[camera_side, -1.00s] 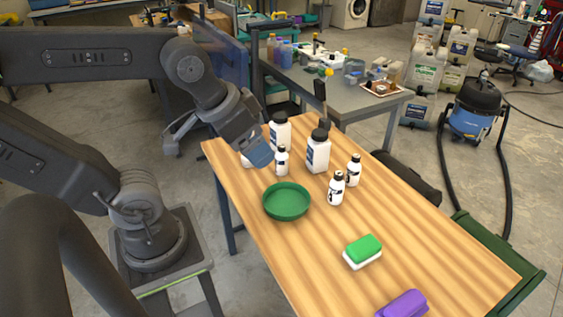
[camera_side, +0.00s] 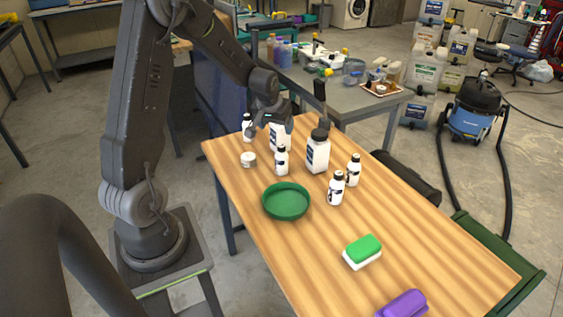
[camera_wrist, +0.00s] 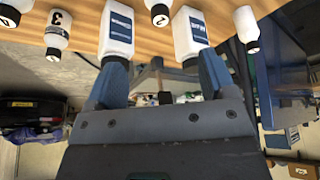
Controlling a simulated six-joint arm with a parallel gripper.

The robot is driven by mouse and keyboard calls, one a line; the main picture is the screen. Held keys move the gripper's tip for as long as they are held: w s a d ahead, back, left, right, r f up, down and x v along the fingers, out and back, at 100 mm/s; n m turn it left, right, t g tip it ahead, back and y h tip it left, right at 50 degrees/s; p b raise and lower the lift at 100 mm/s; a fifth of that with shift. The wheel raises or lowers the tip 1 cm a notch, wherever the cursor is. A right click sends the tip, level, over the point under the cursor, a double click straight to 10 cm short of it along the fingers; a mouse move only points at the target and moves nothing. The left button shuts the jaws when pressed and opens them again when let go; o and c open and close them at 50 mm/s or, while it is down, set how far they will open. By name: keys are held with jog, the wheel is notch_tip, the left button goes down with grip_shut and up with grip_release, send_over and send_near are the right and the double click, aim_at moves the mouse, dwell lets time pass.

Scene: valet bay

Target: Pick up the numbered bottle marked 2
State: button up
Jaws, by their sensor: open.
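In the wrist view, a small white bottle (camera_wrist: 158,12) with a black cap, partly cut by the top edge, carries a mark that looks like 2. It stands between two large white bottles, and appears to be the small bottle (camera_side: 282,160) in front of the large ones in the side view. My gripper (camera_wrist: 163,75) is open and empty, its blue fingers apart. In the side view my gripper (camera_side: 268,118) is at the table's far left end, behind that small bottle and beside a large one. Whether it touches anything is unclear.
Large bottles (camera_side: 317,152) (camera_side: 278,135) stand close by. Small bottles marked 3 (camera_wrist: 57,32) and 4 (camera_wrist: 11,12) are to one side; another small bottle (camera_side: 247,128) is far left. A white jar (camera_side: 248,160), green dish (camera_side: 286,201), sponge (camera_side: 362,252) and purple cloth (camera_side: 403,304) lie nearer.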

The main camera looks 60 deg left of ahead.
aim_at(281, 146)
jog(key=x, duration=1.4)
jog(key=shift+s+a+f, duration=0.1)
jog(key=shift+s, duration=0.05)
jog(key=c, duration=1.1)
